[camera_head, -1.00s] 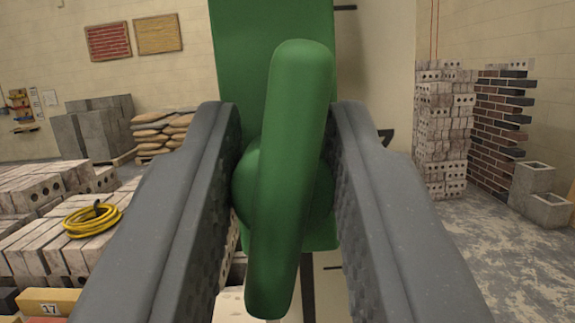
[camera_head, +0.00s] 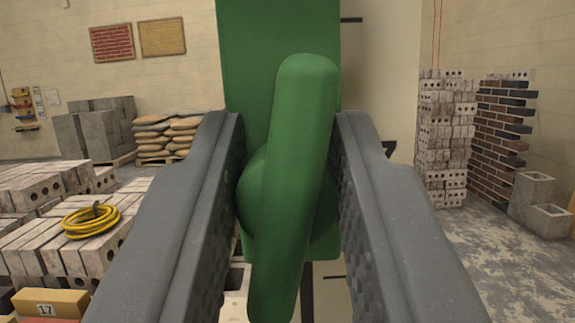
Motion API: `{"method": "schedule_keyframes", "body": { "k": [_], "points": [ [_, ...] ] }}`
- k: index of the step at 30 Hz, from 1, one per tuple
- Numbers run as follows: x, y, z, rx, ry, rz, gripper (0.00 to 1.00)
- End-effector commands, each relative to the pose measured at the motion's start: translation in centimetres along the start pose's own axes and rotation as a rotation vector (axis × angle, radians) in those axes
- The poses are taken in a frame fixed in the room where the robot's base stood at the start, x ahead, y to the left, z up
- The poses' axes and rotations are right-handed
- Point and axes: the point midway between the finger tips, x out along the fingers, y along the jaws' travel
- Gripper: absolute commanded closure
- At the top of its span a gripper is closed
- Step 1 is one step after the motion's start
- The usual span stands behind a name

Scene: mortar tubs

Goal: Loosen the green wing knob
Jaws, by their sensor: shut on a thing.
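The green wing knob (camera_head: 292,185) is in the middle of the head camera view, close up. Its long bar stands nearly upright, with the top leaning slightly to the right. A rounded green hub shows behind the bar, in front of a green plate (camera_head: 250,60). My gripper (camera_head: 290,180) has its two grey, textured fingers on the left and right of the knob. The fingers are shut on the knob, at the height of its hub. The exact contact faces are partly hidden by the fingers and bar.
Stacks of pale bricks (camera_head: 60,215) with a coiled yellow hose (camera_head: 90,221) stand at left. Sacks (camera_head: 165,137) and grey blocks (camera_head: 97,130) are behind. A brick column (camera_head: 445,140) and hollow blocks (camera_head: 535,200) stand at right. The floor at right (camera_head: 490,260) is clear.

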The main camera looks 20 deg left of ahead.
Motion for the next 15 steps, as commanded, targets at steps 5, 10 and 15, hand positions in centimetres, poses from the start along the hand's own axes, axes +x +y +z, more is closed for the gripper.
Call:
{"method": "schedule_keyframes", "body": {
  "k": [5, 10, 15],
  "points": [
    [-0.01, 0.21, -0.30, -0.002, 0.005, 0.004, 1.00],
    [-0.02, 0.22, -0.30, -0.002, 0.005, 0.004, 1.00],
    [-0.03, 0.20, -0.24, -0.002, 0.004, 0.004, 0.55]
  ]
}}
